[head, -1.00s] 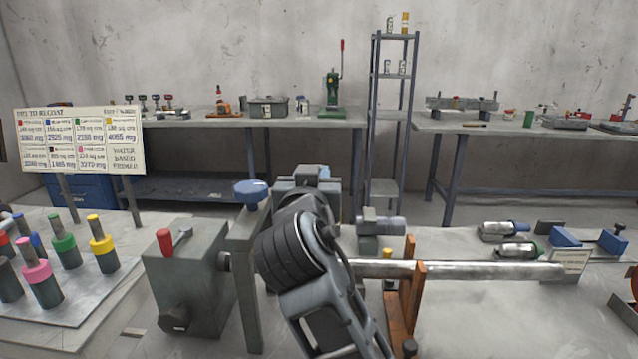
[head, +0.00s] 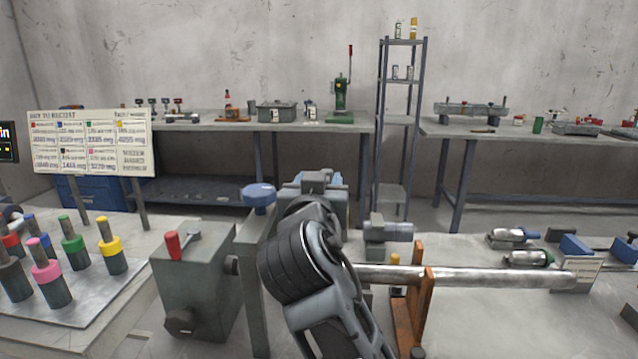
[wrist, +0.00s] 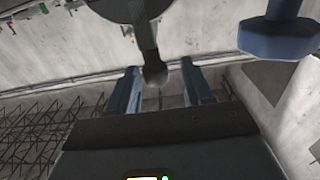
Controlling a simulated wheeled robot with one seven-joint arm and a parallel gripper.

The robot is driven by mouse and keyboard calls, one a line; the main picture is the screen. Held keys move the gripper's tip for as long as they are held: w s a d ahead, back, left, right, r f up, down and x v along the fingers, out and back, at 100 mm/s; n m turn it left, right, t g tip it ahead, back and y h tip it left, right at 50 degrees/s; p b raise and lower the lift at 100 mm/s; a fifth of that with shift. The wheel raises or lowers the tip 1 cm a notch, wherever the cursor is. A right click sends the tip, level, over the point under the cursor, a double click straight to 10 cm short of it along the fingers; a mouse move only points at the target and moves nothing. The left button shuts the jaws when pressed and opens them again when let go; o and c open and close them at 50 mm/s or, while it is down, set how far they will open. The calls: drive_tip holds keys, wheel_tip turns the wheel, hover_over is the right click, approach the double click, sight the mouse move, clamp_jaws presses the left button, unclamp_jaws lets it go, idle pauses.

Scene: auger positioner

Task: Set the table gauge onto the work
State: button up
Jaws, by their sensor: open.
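The likely work is a long bright metal bar (head: 480,274) lying level on an orange stand (head: 428,300) at the right of the head view. I cannot tell which thing is the table gauge. My gripper (wrist: 162,88) is open in the wrist view, its two blue-grey fingers apart. The knob appears between the fingers, but contact cannot be told. In the head view my arm hides the gripper and part of the machine behind it.
A blue knob (head: 259,194) tops a grey post left of my arm; it also shows in the wrist view (wrist: 280,38). A grey box (head: 195,285) with a red-knobbed lever stands farther left. Several colour-topped cylinders (head: 73,245) stand on a plate. Grey cylindrical tools (head: 525,258) lie at right.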

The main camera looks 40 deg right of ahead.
drive_tip(key=b+v, duration=0.1)
drive_tip(key=v, duration=0.6)
idle(0.4)
drive_tip(key=s+a+f+n+t+y, duration=0.1)
drive_tip(key=s+a+f+n+y, duration=0.25)
drive_tip(key=f, duration=0.35)
drive_tip(key=s+a+f+n+t+y, duration=0.1)
drive_tip(key=s+a+f+n+y, duration=0.15)
drive_tip(key=s+f, duration=0.35)
drive_tip(key=s+a+f+n+t+y, duration=0.1)
drive_tip(key=s+a+f+n+y, duration=0.25)
drive_tip(key=f, duration=0.45)
drive_tip(key=s+y, duration=0.4)
drive_tip(key=s, duration=1.8)
drive_tip(key=shift+a+r, duration=0.4)
drive_tip(key=shift+a, duration=0.05)
